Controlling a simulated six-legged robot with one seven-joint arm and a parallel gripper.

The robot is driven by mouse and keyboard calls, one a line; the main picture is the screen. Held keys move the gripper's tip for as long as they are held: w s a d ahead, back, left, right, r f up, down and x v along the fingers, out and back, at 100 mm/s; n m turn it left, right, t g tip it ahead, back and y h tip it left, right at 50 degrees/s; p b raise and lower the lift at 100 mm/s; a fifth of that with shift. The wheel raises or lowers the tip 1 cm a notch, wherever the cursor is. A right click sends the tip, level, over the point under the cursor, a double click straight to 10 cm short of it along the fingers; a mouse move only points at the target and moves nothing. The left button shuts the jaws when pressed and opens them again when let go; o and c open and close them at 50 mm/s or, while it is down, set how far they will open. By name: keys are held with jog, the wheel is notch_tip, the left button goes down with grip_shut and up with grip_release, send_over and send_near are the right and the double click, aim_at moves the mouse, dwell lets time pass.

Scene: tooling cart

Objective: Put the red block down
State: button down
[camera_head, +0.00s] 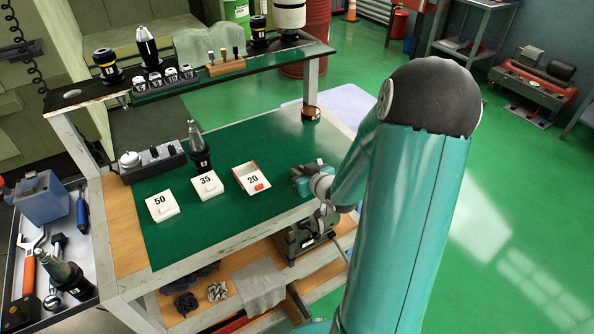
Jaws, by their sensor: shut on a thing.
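My gripper (301,181) is at the right part of the green mat (268,132) on the cart, low over its front right area. Its jaws are shut, and they and my arm hide most of what is between them, so the red block's shape cannot be made out there. Just left of my gripper lies a white piece marked 20 (251,180), with a red edge and a small red tab. White pieces marked 35 (207,185) and 50 (161,205) lie further left in a row. I cannot tell how high my gripper is above the mat.
A dark tool holder with a pointed tip (198,150) stands behind the 35 piece. A black rack (153,164) is at the mat's left. A red-rimmed round thing (311,113) sits at the back right. A raised shelf (195,82) with tooling spans the back. The mat's middle is bare.

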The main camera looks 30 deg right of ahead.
jog(key=shift+d+f, duration=0.1)
jog(key=shift+f, duration=0.2)
jog(key=c, duration=1.4)
grip_release()
jog(key=shift+s+r, duration=0.1)
jog(key=shift+s, duration=0.05)
